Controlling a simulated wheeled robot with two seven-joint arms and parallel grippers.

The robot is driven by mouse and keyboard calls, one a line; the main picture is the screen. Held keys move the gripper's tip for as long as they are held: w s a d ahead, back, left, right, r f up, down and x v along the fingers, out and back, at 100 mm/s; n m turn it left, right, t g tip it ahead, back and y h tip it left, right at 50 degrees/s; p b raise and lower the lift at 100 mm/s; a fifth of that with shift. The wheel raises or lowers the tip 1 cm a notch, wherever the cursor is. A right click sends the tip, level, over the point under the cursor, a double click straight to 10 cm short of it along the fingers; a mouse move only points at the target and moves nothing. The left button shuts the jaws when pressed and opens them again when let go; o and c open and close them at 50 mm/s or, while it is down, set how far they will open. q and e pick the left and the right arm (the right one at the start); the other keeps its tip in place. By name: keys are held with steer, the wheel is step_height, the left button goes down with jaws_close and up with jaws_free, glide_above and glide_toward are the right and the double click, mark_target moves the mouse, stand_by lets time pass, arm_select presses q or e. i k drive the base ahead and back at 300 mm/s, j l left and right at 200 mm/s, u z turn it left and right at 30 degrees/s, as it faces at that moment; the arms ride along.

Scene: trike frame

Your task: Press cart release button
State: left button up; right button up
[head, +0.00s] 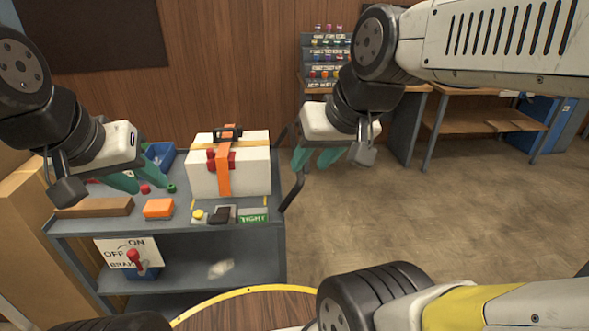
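A grey cart (160,228) stands at the left with several items on its top. Near its front edge sits a small round yellow button (198,214) on a grey plate, beside a dark switch-like block (222,214). Below, a white sign (128,252) reads ON, OFF and BRAKE, with a red-knobbed lever (134,257) in front of it. I cannot tell which control is the cart release. My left gripper (138,180) is over the left part of the cart top, teal fingers apart and empty. My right gripper (314,159) is right of the cart, fingers apart and empty.
A white box (228,172) with orange straps, an orange block (158,208), a brown block (95,207), a blue bin (160,155) and a green TIGHT label (253,217) are on the cart. A cart handle (293,180) rises at right. Open floor (450,215) lies right.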

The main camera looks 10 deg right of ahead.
mark_target(198, 215)
steer(key=l+u, duration=0.25)
steer(key=l, duration=1.25)
steer(key=k, duration=0.05)
